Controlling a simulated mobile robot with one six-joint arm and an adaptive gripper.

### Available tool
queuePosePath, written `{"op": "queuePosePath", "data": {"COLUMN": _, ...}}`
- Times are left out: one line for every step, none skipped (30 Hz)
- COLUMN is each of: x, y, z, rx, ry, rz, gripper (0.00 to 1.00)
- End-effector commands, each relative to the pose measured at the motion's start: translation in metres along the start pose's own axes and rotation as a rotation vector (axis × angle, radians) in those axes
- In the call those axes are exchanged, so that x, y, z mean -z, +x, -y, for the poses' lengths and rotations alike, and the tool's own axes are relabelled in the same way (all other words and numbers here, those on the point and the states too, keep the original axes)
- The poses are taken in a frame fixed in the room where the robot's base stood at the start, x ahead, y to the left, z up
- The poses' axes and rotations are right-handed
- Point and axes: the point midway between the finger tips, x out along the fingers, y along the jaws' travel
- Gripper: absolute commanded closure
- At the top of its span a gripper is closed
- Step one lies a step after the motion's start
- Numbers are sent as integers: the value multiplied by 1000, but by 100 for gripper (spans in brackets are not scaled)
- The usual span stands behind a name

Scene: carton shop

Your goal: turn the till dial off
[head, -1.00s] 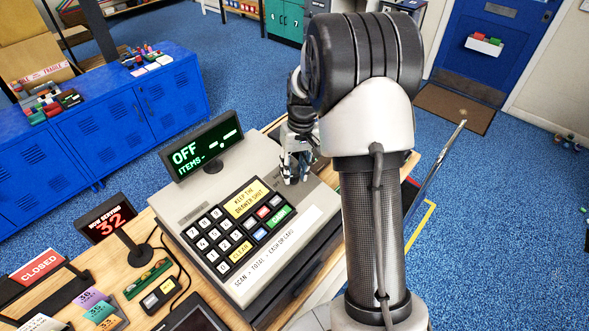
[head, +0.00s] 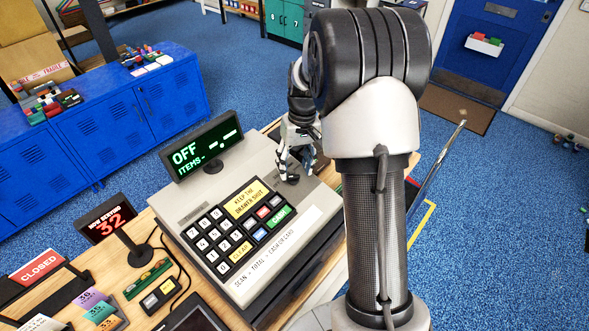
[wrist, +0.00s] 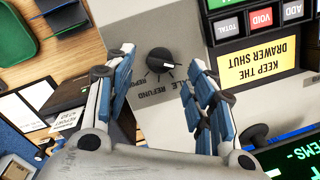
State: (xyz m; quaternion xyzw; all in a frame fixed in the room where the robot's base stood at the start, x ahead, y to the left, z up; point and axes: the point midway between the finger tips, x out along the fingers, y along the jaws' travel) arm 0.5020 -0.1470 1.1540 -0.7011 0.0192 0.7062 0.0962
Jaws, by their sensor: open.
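The till (head: 230,215) stands on the wooden counter, and its display (head: 202,148) reads OFF above ITEMS. In the wrist view the till dial (wrist: 159,59) is a black round knob on the grey top, its white mark pointing right toward one finger. Labels REPORT, REFUND and part of one ending in LE show around it; a finger covers the area further right. My gripper (wrist: 162,70) is open, with blue-padded fingers on either side of the dial, apart from it. In the head view my gripper (head: 292,165) is above the till's right rear.
The keypad (head: 240,228) and yellow KEEP THE DRAWER SHUT label (head: 245,199) lie beside the dial. The display rises at the till's back left. A NOW SERVING sign (head: 108,217) stands left of the till.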

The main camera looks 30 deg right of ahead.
Motion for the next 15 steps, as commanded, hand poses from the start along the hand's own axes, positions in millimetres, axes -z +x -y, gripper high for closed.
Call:
{"op": "queuePosePath", "data": {"x": 1, "y": -12, "z": 0, "rx": -1, "ry": 0, "rz": -6, "gripper": 50}}
{"op": "queuePosePath", "data": {"x": 1, "y": -18, "z": 0, "rx": -1, "ry": 0, "rz": -6, "gripper": 50}}
{"op": "queuePosePath", "data": {"x": 1, "y": -27, "z": 0, "rx": -1, "ry": 0, "rz": -6, "gripper": 50}}
{"op": "queuePosePath", "data": {"x": 1, "y": -34, "z": 0, "rx": -2, "ry": 0, "rz": -7, "gripper": 50}}
{"op": "queuePosePath", "data": {"x": 1, "y": -40, "z": 0, "rx": -1, "ry": 0, "rz": -5, "gripper": 50}}
{"op": "queuePosePath", "data": {"x": 1, "y": -49, "z": 0, "rx": -1, "ry": 0, "rz": -6, "gripper": 50}}
{"op": "queuePosePath", "data": {"x": 1, "y": -56, "z": 0, "rx": -1, "ry": 0, "rz": -6, "gripper": 50}}
{"op": "queuePosePath", "data": {"x": 1, "y": -61, "z": 0, "rx": -1, "ry": 0, "rz": -5, "gripper": 50}}
{"op": "queuePosePath", "data": {"x": 1, "y": -68, "z": 0, "rx": -1, "ry": 0, "rz": -5, "gripper": 50}}
{"op": "queuePosePath", "data": {"x": 0, "y": -74, "z": 0, "rx": -1, "ry": 1, "rz": -4, "gripper": 50}}
{"op": "queuePosePath", "data": {"x": 1, "y": -78, "z": 0, "rx": -1, "ry": 1, "rz": -4, "gripper": 50}}
{"op": "queuePosePath", "data": {"x": 0, "y": -84, "z": 0, "rx": 0, "ry": 1, "rz": -3, "gripper": 50}}
{"op": "queuePosePath", "data": {"x": 0, "y": -87, "z": 0, "rx": 0, "ry": 1, "rz": -3, "gripper": 50}}
{"op": "queuePosePath", "data": {"x": 0, "y": -90, "z": 0, "rx": 0, "ry": 1, "rz": -3, "gripper": 50}}
{"op": "queuePosePath", "data": {"x": 0, "y": -94, "z": 0, "rx": 0, "ry": 1, "rz": -2, "gripper": 50}}
